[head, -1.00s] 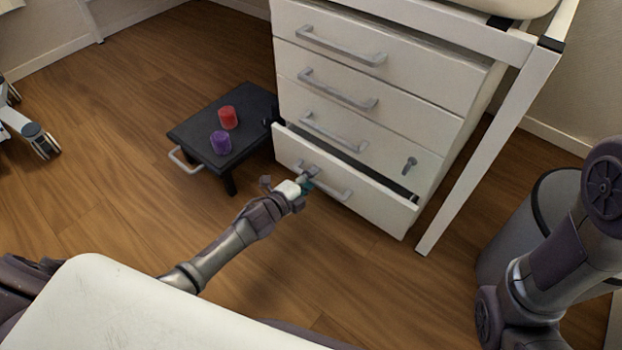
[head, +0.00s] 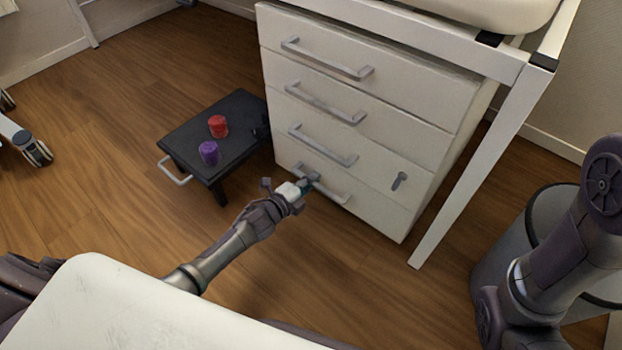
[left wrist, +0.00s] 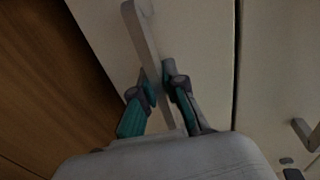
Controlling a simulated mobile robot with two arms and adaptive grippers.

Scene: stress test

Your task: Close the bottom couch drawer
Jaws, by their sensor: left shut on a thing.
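The bottom drawer (head: 365,205) is the lowest front of a white cabinet, and its face looks flush with the drawers above. Its grey bar handle (head: 333,190) runs across the face. My left gripper (head: 310,182) is at the left part of this handle. In the left wrist view, the fingers of the left gripper (left wrist: 158,85) are shut around the handle bar (left wrist: 142,35). My right arm shows at the right edge of the head view, but its gripper is out of view.
A low black stool (head: 190,165) stands left of the cabinet, with a red object (head: 218,126) and a purple object (head: 208,153) on it. A grey bin (head: 520,240) and a white table leg (head: 480,165) are on the right. Wooden floor is clear in front.

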